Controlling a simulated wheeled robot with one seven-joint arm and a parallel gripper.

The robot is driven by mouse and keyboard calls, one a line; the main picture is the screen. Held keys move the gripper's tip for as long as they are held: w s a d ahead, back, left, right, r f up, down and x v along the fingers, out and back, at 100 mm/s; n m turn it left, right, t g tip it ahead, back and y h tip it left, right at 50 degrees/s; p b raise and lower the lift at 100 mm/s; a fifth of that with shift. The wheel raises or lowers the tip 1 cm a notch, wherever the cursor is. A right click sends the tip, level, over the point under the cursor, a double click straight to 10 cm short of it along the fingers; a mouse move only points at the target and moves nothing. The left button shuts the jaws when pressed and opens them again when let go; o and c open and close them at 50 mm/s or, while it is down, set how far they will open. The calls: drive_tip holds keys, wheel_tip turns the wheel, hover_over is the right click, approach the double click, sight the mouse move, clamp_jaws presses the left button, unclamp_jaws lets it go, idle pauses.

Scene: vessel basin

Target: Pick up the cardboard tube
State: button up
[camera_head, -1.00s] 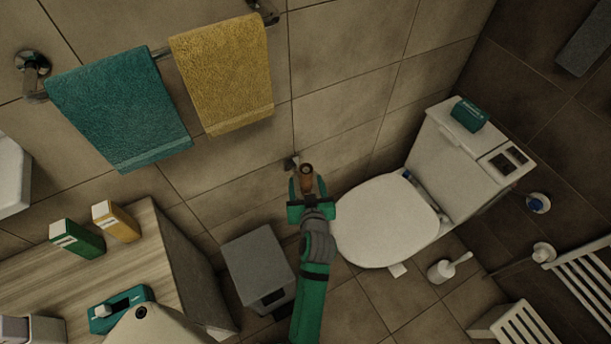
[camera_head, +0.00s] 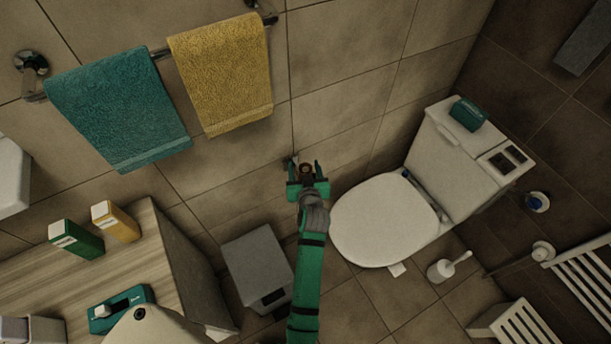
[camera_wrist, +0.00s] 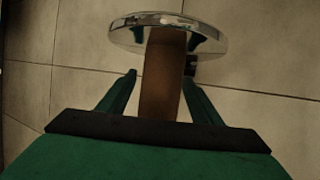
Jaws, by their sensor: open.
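The cardboard tube (camera_wrist: 163,75) is brown. In the wrist view it stands between the two open fingers of my gripper (camera_wrist: 160,92), with a visible gap at the left finger. Its far end meets a round chrome disc (camera_wrist: 170,22). The near end of the tube is hidden behind the gripper's dark edge in the wrist view.
The toilet (camera_head: 385,220) stands just right of my arm. A grey bin (camera_head: 257,262) is at its left. A wooden counter (camera_head: 150,235) is further left. A teal towel (camera_head: 120,105) and a yellow towel (camera_head: 222,75) hang on the wall above.

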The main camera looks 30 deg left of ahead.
drive_tip(key=c, duration=1.1)
drive_tip(key=shift+c, duration=0.2)
